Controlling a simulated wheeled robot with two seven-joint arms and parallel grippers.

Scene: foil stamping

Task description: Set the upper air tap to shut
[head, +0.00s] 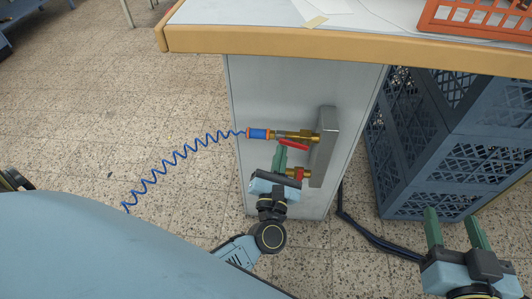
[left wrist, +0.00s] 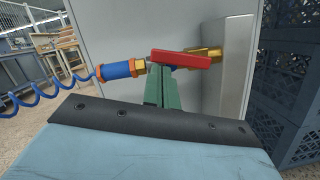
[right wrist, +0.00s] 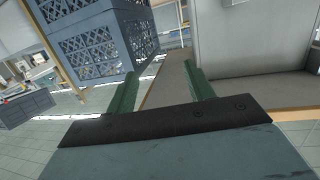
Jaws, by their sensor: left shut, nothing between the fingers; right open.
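The upper air tap (head: 303,134) is a brass valve on a grey block on the side of the bench. Its red lever (head: 293,144) lies roughly along the pipe; it also shows in the left wrist view (left wrist: 182,59). A blue coupling (head: 258,133) with orange rings joins it to a coiled hose. A lower brass tap (head: 297,174) with a red part sits beneath, partly hidden by my left gripper. My left gripper (head: 281,149) is shut and empty, its fingertips at the lever's hose-side end; contact is unclear. My right gripper (head: 453,214) is open and empty, off to the right.
The blue coiled hose (head: 180,157) runs left and down. The bench top's wooden edge (head: 350,45) overhangs the taps.

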